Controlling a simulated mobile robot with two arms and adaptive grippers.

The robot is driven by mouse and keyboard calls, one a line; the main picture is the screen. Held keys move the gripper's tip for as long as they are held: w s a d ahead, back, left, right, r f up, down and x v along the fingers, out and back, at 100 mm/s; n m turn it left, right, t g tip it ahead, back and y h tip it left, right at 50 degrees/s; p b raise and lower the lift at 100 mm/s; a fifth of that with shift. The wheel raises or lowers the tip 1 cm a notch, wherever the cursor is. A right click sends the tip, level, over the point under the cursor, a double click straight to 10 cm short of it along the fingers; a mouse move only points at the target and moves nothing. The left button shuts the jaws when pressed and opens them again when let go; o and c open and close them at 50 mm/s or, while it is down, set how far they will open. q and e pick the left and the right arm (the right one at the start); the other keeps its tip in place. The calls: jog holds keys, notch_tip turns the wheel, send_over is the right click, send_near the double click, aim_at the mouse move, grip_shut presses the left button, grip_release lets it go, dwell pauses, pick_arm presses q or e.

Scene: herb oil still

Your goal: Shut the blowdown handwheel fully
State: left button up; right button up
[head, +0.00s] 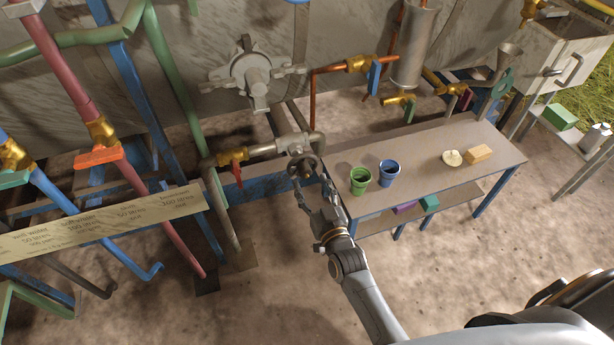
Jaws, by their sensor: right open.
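A dark round handwheel (303,166) sits on a grey valve at the end of a horizontal pipe, left of the bench; I take it as the blowdown handwheel. My right gripper (313,186) is open, with its fingers pointing up at the wheel's lower side. The fingertips are very close to the rim; I cannot tell whether they touch it. How far the valve is turned cannot be seen. My left gripper is not in view.
A bench (436,160) to the right holds a green bucket (360,181), a blue bucket (389,173), a pale round piece (452,158) and a tan block (479,154). A red-handled valve (236,168) is left of the wheel. A lettered board (105,222) crosses the lower left.

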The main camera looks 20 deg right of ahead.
aim_at(306, 174)
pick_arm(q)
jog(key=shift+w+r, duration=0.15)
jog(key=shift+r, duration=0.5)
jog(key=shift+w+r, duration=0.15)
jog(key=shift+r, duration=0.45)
pick_arm(e)
jog(key=shift+w+a, duration=0.1)
jog(key=shift+w, duration=1.95)
jog(key=c, duration=1.1)
